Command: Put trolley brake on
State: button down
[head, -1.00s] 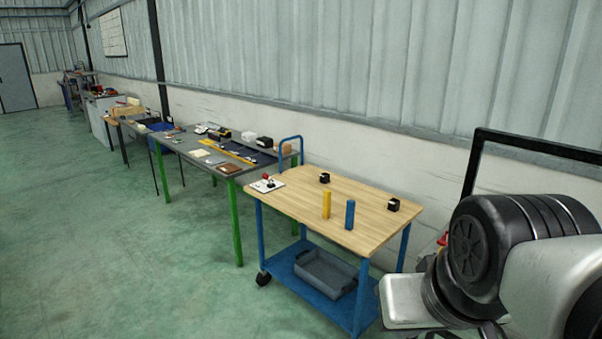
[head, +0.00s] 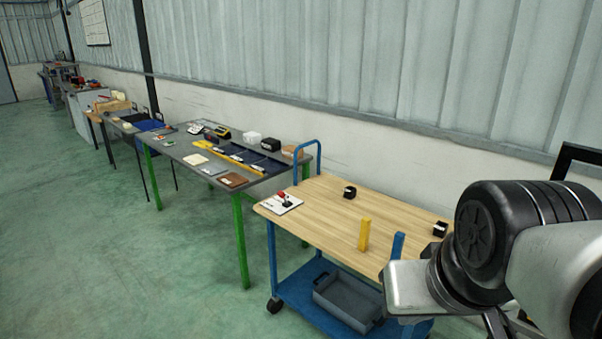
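The trolley (head: 320,215) has a wooden top, blue legs and a blue lower shelf, and stands at the lower middle right of the head view. On its left corner is a small white plate with a red-knobbed lever (head: 281,198), which may be the brake control; its setting is too small to tell. A black caster (head: 274,305) shows under the left leg. My arm is at the right edge and covers the trolley's right end. My gripper's fingers are not visible.
The trolley top holds a yellow block (head: 364,234), a blue block (head: 397,245) and black boxes (head: 349,192). A grey bin (head: 348,300) is on the lower shelf. A green-legged table (head: 180,155) with several items stands beyond it. The floor at left (head: 80,240) is clear.

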aim_at(280, 193)
jog(key=i+j+z, duration=0.2)
jog(key=i+j, duration=1.9)
